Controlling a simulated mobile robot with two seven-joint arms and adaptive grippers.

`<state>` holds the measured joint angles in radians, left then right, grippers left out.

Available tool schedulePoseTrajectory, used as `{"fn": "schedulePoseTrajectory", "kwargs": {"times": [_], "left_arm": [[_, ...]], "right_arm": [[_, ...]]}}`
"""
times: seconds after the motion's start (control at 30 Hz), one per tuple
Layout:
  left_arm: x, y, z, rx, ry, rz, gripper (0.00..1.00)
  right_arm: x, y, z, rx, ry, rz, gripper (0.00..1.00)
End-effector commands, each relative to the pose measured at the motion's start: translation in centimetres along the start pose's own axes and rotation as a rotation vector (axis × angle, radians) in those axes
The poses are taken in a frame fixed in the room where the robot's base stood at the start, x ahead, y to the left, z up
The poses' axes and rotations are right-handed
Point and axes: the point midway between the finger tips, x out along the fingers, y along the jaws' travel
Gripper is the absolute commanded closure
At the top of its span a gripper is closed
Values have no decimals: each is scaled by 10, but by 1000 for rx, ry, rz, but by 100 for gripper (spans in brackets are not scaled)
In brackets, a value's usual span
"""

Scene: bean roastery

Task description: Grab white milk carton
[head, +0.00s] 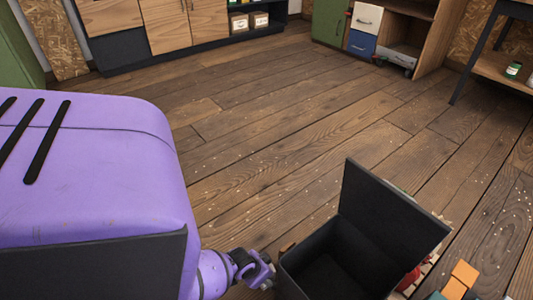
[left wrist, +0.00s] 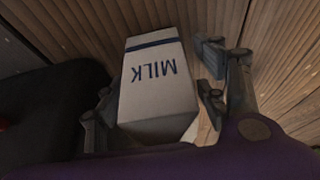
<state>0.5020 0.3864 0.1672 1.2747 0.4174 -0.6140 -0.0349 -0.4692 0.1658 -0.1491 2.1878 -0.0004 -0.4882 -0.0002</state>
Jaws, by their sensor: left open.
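The white milk carton (left wrist: 155,85), with dark blue "MILK" lettering and a blue stripe, shows in the left wrist view, its lettering upside down. My left gripper (left wrist: 160,92) is open, with dark fingers on either side of the carton. Whether a finger touches it I cannot tell. In the head view my left gripper (head: 262,272) is low in the picture, beside the black bin. I cannot make out the carton in the head view. My right gripper is not in view.
The black bin (head: 372,264) with a raised lid (head: 388,212) stands right of my left gripper. Orange blocks (head: 459,280) lie to its right. Wooden cabinets (head: 170,25) line the back. A table (head: 497,68) stands at the right. The middle floor is clear.

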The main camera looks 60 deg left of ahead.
Motion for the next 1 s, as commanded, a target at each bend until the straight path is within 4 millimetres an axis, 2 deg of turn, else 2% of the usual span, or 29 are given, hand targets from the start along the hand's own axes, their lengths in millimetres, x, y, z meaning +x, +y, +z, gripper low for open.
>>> {"fn": "schedulePoseTrajectory", "kwargs": {"times": [0.07,0.17,0.5,0.77,0.87,1.0], "left_arm": [[0,0,0,0,1,0,34],[-1,0,-1,0,1,0,34],[-1,0,0,0,0,-1,77],[-3,0,-1,0,0,-1,77],[-14,-1,-5,0,1,-1,77],[-42,0,-18,1,4,0,77]], "right_arm": [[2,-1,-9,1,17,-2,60],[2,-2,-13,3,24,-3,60],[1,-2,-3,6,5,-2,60],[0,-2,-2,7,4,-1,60],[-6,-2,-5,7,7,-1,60],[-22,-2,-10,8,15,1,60]]}}
